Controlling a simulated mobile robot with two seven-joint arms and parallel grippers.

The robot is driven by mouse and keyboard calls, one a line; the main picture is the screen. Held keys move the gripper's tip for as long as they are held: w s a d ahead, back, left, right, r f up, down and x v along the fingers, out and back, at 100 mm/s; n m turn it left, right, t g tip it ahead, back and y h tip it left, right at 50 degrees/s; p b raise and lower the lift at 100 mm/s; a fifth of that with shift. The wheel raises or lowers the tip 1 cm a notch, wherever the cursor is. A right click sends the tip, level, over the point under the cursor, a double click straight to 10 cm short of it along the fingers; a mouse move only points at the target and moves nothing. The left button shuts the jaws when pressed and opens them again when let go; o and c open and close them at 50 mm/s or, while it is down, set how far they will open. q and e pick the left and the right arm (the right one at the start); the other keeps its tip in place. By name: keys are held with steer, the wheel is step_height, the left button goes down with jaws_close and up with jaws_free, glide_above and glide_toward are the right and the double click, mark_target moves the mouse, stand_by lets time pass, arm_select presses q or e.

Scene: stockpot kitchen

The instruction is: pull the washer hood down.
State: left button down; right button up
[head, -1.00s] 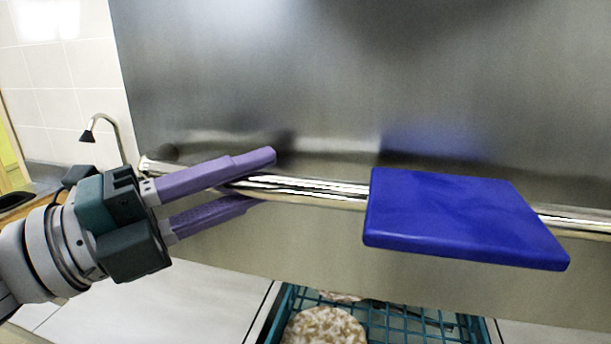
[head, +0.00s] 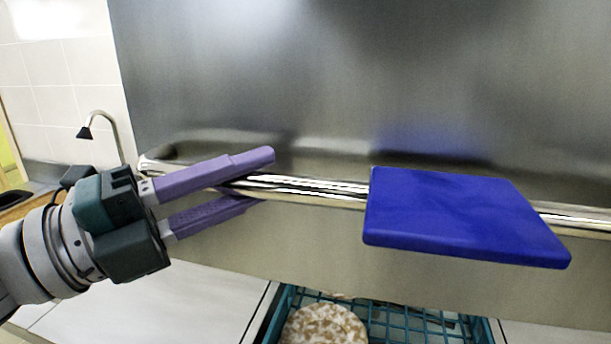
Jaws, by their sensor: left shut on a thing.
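The washer hood (head: 330,75) is a large brushed-steel panel filling the back of the head view. A shiny horizontal bar handle (head: 310,187) runs across its lower front. My left gripper (head: 262,178) comes in from the left, with one purple finger above the bar and one below. It is shut on the bar near its left end. The hood's lower edge stands above the rack, leaving a gap. My right gripper is not in view.
A blue flat slab (head: 460,217) sits at the bar, right of centre. Below the hood is a teal rack (head: 395,325) holding a speckled round item (head: 324,327). A white counter (head: 190,300) lies at lower left. A tap (head: 105,125) stands at the left, by the tiled wall.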

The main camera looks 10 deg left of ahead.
arm_select(q)
step_height(320, 180, down, 41)
steer(key=b, duration=3.6)
steer(key=c, duration=1.1)
jaws_free()
steer(key=o, duration=0.4)
steer(key=shift+r, duration=0.15)
steer(key=shift+o, duration=0.2)
steer(key=b+v, duration=0.1)
steer(key=v, duration=0.9)
steer(key=shift+b, duration=0.35)
